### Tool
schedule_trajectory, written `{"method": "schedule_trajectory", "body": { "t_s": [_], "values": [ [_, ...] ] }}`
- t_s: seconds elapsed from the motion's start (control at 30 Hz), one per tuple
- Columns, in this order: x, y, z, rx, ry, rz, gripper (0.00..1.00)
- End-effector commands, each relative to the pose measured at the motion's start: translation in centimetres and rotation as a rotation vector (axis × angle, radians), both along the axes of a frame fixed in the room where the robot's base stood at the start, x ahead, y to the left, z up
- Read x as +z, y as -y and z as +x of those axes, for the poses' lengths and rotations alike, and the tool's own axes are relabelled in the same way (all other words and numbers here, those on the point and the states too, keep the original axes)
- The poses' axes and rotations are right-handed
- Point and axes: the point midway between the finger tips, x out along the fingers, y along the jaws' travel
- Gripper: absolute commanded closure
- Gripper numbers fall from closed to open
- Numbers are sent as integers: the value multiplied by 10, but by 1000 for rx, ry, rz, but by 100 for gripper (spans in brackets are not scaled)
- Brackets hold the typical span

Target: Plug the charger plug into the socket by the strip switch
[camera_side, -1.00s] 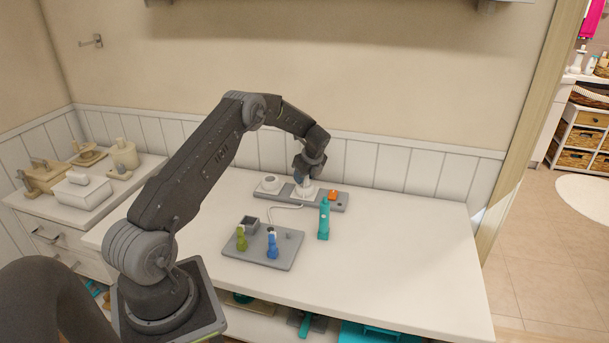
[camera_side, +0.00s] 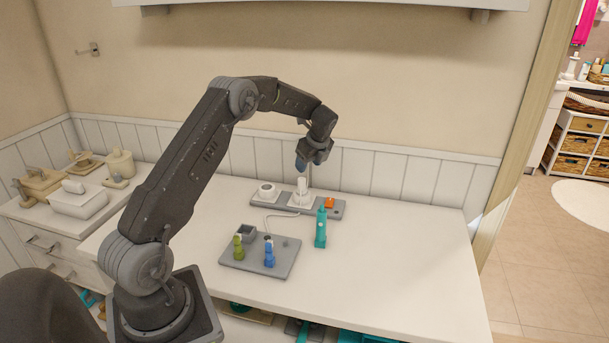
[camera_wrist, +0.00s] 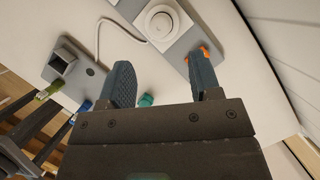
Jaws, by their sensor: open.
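The white charger plug (camera_side: 301,187) stands upright at the socket beside the orange strip switch (camera_side: 329,202), on the grey power strip (camera_side: 338,212). How deep it sits I cannot tell. Its white cable (camera_side: 283,215) runs down toward the grey tray. The strip's other socket (camera_side: 267,189), round and white, is to the left and empty. My gripper (camera_side: 306,167) is above the plug. In the wrist view my gripper (camera_wrist: 160,68) has its two fingers spread with nothing between them. A round white shape (camera_wrist: 162,22), likely the plug at its socket, lies beyond the fingertips, near the switch (camera_wrist: 204,51).
A teal bottle-like object (camera_side: 321,228) stands just in front of the strip. The grey tray (camera_side: 283,262) holds a green figure (camera_side: 238,247), a blue figure (camera_side: 269,252) and a small grey box (camera_side: 247,233). The wall is close behind. The tabletop's right side is clear.

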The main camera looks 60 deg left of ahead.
Motion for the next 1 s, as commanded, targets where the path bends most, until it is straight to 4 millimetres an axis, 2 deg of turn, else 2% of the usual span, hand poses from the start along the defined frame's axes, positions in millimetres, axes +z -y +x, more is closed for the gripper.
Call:
{"method": "schedule_trajectory", "body": {
  "t_s": [0.1, 0.2, 0.73, 0.87, 1.0],
  "values": [
    [18, 8, 2, -2, 1, 1, 42],
    [27, 11, 2, 0, 0, 0, 42],
    [39, 19, 2, 10, 14, -1, 42],
    [68, 45, -2, 78, 86, -8, 42],
    [115, 98, -19, 217, 222, -38, 42]
  ]
}}
